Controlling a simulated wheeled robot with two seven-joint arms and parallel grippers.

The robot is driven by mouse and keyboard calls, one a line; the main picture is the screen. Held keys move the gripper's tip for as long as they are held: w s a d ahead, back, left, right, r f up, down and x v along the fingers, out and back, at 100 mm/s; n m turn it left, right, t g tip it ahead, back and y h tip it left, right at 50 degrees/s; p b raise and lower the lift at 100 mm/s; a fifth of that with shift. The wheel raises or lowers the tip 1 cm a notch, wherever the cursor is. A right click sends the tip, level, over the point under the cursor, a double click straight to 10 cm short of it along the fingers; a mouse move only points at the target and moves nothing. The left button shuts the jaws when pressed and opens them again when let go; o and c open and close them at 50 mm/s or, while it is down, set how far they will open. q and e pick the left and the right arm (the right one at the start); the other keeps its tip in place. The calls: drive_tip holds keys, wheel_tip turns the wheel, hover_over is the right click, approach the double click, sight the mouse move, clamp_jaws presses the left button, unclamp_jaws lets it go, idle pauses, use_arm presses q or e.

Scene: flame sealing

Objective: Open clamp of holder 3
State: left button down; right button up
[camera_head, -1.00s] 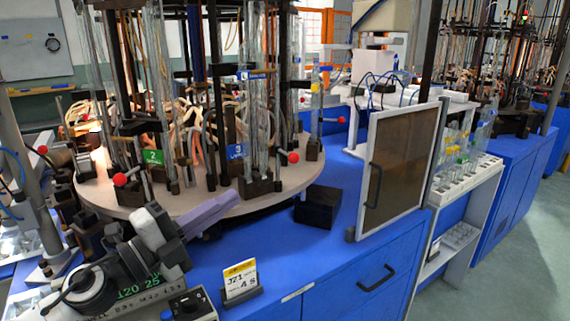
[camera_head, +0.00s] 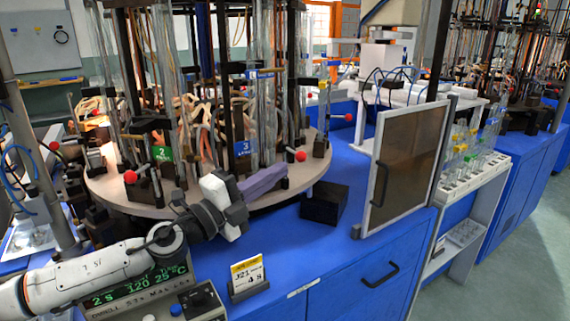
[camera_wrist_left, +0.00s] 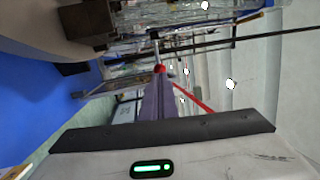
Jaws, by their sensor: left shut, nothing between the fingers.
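Holder 3 carries a blue label (camera_head: 242,148) with a 3 and stands on the front of the round turntable (camera_head: 130,200), with tall glass tubes above it. A red ball knob (camera_head: 301,156) on a short lever sits just right of it. My left gripper (camera_head: 284,171) has purple fingers that are shut and empty. Their tips are just below and left of that knob in the head view. In the left wrist view the red knob (camera_wrist_left: 159,69) shows right at the fingertips; I cannot tell whether they touch. The right gripper is not in view.
Holder 2 has a green label (camera_head: 162,153) and a red knob (camera_head: 130,177) to the left. A black box (camera_head: 324,204) lies on the blue bench below the gripper. A framed dark panel (camera_head: 403,165) stands at right. A sign (camera_head: 247,274) stands at the front.

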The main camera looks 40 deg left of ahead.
sight(297, 159)
use_arm(q)
drive_tip(key=shift+p+x, duration=0.45)
drive_tip(key=shift+x, duration=1.2)
